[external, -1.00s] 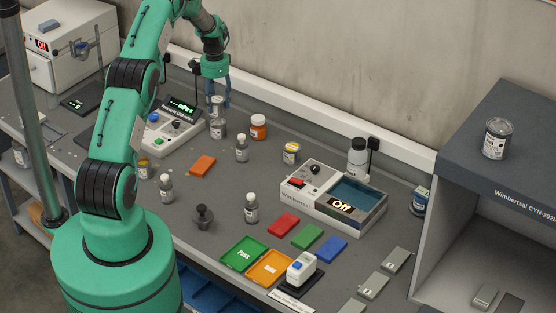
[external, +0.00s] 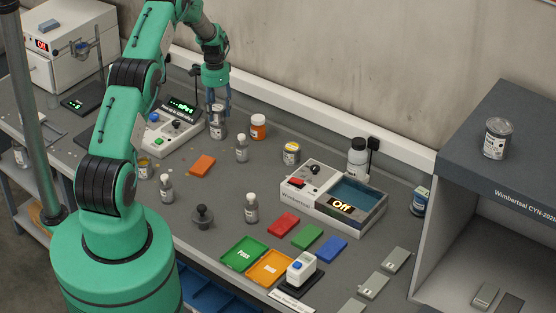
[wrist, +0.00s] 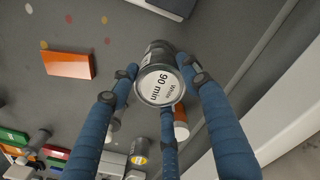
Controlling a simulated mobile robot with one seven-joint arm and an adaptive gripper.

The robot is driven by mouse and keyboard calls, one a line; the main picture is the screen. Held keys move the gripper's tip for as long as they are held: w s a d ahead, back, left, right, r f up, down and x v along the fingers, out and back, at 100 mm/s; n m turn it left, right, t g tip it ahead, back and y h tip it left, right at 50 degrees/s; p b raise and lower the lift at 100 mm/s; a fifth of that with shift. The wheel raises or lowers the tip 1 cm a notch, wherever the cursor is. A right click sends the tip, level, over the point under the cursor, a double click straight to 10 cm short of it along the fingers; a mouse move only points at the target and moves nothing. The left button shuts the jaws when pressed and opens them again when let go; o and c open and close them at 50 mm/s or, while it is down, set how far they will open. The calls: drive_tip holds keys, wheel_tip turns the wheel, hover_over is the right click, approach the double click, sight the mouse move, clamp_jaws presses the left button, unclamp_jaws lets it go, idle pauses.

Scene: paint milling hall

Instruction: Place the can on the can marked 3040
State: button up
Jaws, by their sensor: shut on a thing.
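My gripper (external: 217,112) is shut on a can (external: 217,124) at the back of the bench, right of the grey instrument. In the wrist view, blue fingers surround this can (wrist: 158,55), and its round white top label (wrist: 160,87) reads "White 90 min". The fingers cover part of it in the external view, and I cannot tell whether it touches a surface or another can below. I cannot read a 3040 mark on any can. Another grey can with a pale label (external: 495,139) stands on the dark cabinet top at the right.
An orange-labelled jar (external: 258,127) and a white-capped bottle (external: 241,149) stand close to the right of my gripper. The grey instrument (external: 175,127) is close on the left. The wall ledge (external: 300,120) runs behind.

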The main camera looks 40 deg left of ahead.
sight(217, 107)
drive_tip(key=shift+f, duration=0.15)
drive_tip(key=o, duration=1.4)
wheel_tip(217, 107, up, 12)
drive_tip(key=shift+r+b, duration=0.2)
drive_tip(key=shift+b, duration=0.8)
